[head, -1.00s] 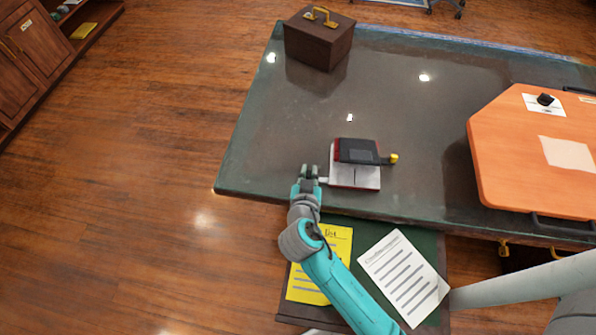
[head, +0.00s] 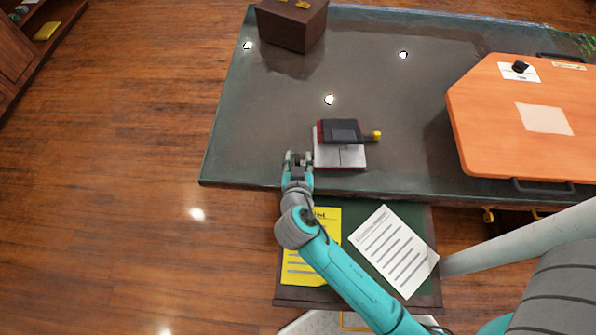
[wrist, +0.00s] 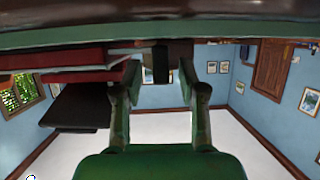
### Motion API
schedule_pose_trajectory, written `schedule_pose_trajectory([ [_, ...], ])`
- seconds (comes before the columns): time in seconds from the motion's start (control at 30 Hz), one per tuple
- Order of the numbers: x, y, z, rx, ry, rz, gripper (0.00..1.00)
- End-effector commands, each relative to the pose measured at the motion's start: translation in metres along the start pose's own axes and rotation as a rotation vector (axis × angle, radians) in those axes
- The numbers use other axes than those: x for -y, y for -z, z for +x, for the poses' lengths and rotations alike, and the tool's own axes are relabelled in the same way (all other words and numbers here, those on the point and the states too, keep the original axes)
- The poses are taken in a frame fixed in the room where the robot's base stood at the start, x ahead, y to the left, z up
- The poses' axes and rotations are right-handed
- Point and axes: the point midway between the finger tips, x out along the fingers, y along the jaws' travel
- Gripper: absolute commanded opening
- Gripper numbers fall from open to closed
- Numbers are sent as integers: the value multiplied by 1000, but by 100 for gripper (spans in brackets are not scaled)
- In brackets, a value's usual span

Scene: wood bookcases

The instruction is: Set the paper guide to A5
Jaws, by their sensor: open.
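A paper punch with a dark lever, red trim and a pale base (head: 340,157) sits near the front edge of the table. A yellow knob (head: 376,135) sticks out at its right. My gripper (head: 298,156) is open at the punch's left side, low by the table's front edge. The wrist view is upside down. There the punch's red body (wrist: 85,77) and dark lever (wrist: 80,107) are at left, and a small dark block (wrist: 160,63), possibly the paper guide's end, shows between my open fingers. Contact cannot be told. The guide's size marks are not readable.
A brown box (head: 292,28) with a gold handle stands at the table's back left. A large orange board (head: 490,120) lies at the right. A yellow sheet (head: 327,225) and a white sheet (head: 395,250) lie on a lower surface in front. The middle of the tabletop (head: 380,85) is clear.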

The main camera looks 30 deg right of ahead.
Motion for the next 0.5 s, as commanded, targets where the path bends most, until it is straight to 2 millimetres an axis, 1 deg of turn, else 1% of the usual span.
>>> schedule_pose_trajectory([
  [0.3,1,-1,-52,0,5,-2,41],
  [0.5,0,0,-81,-1,4,-2,41],
])
